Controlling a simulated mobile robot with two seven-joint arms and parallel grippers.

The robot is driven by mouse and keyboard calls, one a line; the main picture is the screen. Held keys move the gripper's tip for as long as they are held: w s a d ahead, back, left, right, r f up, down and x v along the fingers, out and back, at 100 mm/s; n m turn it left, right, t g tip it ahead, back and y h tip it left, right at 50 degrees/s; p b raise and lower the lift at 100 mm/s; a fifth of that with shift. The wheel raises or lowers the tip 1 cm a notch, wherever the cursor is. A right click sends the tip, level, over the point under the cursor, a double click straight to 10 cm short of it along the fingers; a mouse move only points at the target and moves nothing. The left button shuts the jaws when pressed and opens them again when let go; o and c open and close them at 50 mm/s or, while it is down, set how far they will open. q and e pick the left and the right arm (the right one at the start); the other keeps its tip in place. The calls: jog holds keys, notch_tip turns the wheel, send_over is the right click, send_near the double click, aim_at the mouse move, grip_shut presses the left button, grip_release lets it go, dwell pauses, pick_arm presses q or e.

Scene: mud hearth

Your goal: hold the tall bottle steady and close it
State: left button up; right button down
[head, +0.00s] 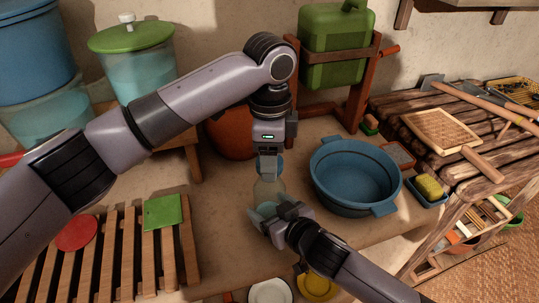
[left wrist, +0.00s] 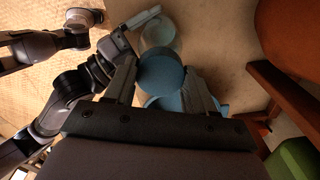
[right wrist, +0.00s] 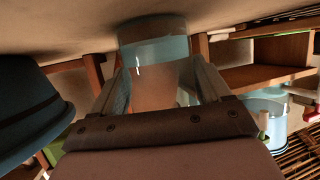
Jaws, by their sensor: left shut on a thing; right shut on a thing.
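The tall bottle (head: 268,190), clear and pale blue, stands on the earthen counter in the middle of the head view. My right gripper (head: 270,217) is shut on its body from the front right. In the right wrist view the see-through bottle (right wrist: 155,75) is between the fingers. My left gripper (head: 268,155) points straight down above the bottle, shut on a blue round cap (left wrist: 160,72). The cap is over the bottle's top. The fingers partly hide the join, so I cannot tell whether the cap touches the bottle or how far it is turned.
A blue basin (head: 355,180) stands just right of the bottle. A slatted rack (head: 120,255) with a red disc and green square is at left. A green container (head: 335,50) on a wooden stand is behind. A white plate (head: 270,292) and yellow dish (head: 316,286) lie in front.

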pick_arm(q)
jog(key=o, duration=1.2)
jog(key=shift+o, duration=0.2)
jog(key=shift+r, duration=0.15)
notch_tip(320, 180, up, 12)
pick_arm(e)
grip_release()
pick_arm(q)
jog(key=shift+r+p, duration=0.25)
jog(key=shift+p, duration=0.15)
pick_arm(e)
jog(key=shift+v, duration=3.6)
pick_arm(q)
jog(key=shift+s+d, duration=0.1)
pick_arm(e)
jog(key=shift+s, duration=0.1)
